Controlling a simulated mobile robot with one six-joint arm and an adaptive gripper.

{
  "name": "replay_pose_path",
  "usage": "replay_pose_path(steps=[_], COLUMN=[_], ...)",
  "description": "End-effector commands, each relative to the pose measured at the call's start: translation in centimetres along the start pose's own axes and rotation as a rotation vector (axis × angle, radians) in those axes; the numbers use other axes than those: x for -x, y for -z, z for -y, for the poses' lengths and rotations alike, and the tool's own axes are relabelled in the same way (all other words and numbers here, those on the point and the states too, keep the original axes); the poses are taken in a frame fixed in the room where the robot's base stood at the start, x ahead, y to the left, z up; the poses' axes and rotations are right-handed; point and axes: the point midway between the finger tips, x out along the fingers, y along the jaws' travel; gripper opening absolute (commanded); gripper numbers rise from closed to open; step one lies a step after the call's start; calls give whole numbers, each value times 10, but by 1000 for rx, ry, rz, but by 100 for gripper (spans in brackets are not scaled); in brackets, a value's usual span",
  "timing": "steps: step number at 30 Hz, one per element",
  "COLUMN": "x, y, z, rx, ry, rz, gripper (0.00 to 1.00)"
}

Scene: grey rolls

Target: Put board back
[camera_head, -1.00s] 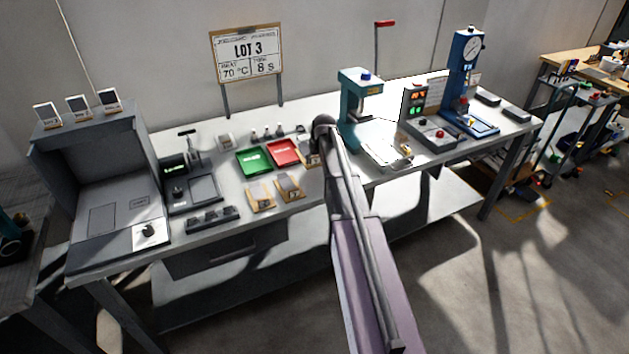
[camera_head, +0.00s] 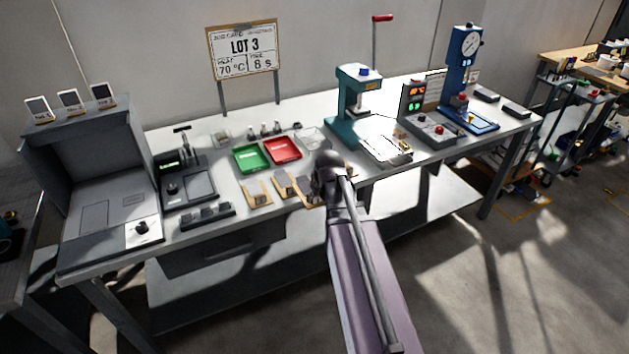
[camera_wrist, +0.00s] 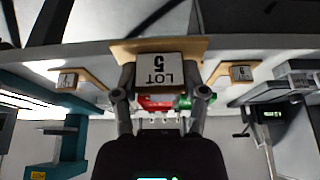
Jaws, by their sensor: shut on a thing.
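My gripper (camera_wrist: 164,90) is shut on a wooden board (camera_wrist: 197,45) with a pale block labelled LOT 5, upside down in the wrist view. The board is between the fingertips, close to the bench's front edge. Two similar boards flank it in that view, one at left (camera_wrist: 90,75) and one at right (camera_wrist: 232,72). In the head view, two wooden boards (camera_head: 257,193) (camera_head: 284,186) stand near the front edge, left of my gripper (camera_head: 327,165). My arm hides much of the held board there. Whether it touches the bench is unclear.
A green tray (camera_head: 251,157) and a red tray (camera_head: 284,150) lie behind the boards. A teal press (camera_head: 348,103) stands to the right. A dark unit with a grey plate (camera_head: 190,190) and a black block (camera_head: 207,215) are at left. A LOT 3 sign (camera_head: 244,52) stands behind.

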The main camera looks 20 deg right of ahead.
Motion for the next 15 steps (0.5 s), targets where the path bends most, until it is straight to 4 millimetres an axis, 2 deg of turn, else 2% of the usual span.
replay_pose_path(steps=[1,3,15], x=[1,2,0], y=[-7,-9,-6], z=[3,4,3], rx=[1,2,3], ry=[1,1,1], rz=[0,0,0], gripper=[0,0,0])
